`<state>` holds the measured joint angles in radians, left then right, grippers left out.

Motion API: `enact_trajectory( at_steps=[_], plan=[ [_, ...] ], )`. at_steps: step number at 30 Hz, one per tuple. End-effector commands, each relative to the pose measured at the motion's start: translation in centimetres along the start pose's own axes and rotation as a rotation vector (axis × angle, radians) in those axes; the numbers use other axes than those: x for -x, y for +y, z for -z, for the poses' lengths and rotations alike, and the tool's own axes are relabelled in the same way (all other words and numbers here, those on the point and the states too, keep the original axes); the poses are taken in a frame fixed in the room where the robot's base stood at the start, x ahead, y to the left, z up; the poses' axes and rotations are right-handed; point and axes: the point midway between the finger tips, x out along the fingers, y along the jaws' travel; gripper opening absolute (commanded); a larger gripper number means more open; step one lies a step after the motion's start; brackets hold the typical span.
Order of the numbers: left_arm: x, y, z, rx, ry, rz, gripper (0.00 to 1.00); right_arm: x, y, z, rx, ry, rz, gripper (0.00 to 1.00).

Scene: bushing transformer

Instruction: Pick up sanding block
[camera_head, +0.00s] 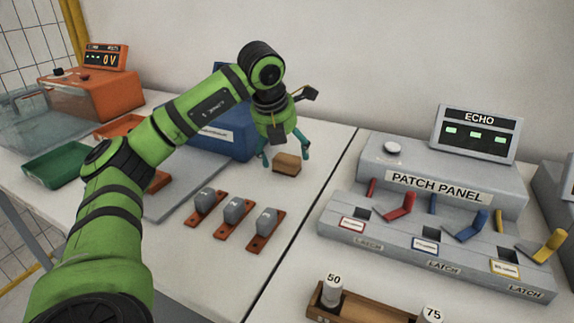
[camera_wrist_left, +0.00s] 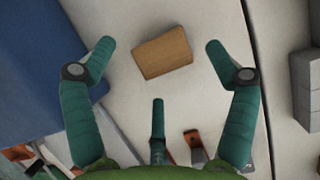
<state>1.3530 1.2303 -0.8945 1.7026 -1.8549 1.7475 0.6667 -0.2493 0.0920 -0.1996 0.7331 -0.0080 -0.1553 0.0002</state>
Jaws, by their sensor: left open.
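The sanding block (camera_head: 287,164) is a small brown block lying on the white table, below and slightly right of my left gripper (camera_head: 284,151). In the left wrist view the block (camera_wrist_left: 162,52) lies tilted between and a little beyond the fingertips of my left gripper (camera_wrist_left: 160,62). The green fingers are spread wide, and none visibly touches the block. The left gripper is open and empty. My right gripper is not in view.
A blue box (camera_head: 222,125) stands just left of the gripper. Grey weights on brown bases (camera_head: 235,212) stand nearer. A patch panel (camera_head: 445,195) with coloured levers is to the right, past a table seam. A green tray (camera_head: 62,163) is at left. Table around the block is clear.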

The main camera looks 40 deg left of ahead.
Motion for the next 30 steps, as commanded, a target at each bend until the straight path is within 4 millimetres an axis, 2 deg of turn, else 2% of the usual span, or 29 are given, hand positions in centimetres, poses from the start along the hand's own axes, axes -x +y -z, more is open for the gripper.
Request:
enact_trajectory(
  at_steps=[4,12,13,14,15,18,30],
  plan=[
    [-1.9,0.0,0.1,-0.002,0.002,0.001,0.86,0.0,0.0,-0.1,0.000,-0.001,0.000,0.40],
    [-2.4,-0.1,0.0,-0.003,0.000,0.002,0.86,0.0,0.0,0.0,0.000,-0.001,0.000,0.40],
    [-2.4,-0.1,0.0,-0.002,0.000,0.002,0.82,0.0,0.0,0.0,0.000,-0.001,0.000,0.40],
    [-2.4,-0.1,0.0,-0.003,0.000,0.002,0.70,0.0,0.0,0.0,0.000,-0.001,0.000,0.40],
    [-2.4,-0.1,0.0,-0.002,0.000,0.002,0.54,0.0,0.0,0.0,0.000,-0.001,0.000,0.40],
    [-2.4,-0.1,0.0,-0.003,0.000,0.002,0.18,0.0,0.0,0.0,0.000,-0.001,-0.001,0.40],
    [-2.3,-0.1,0.0,-0.003,0.002,0.002,0.18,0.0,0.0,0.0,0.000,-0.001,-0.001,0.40]
  ],
)
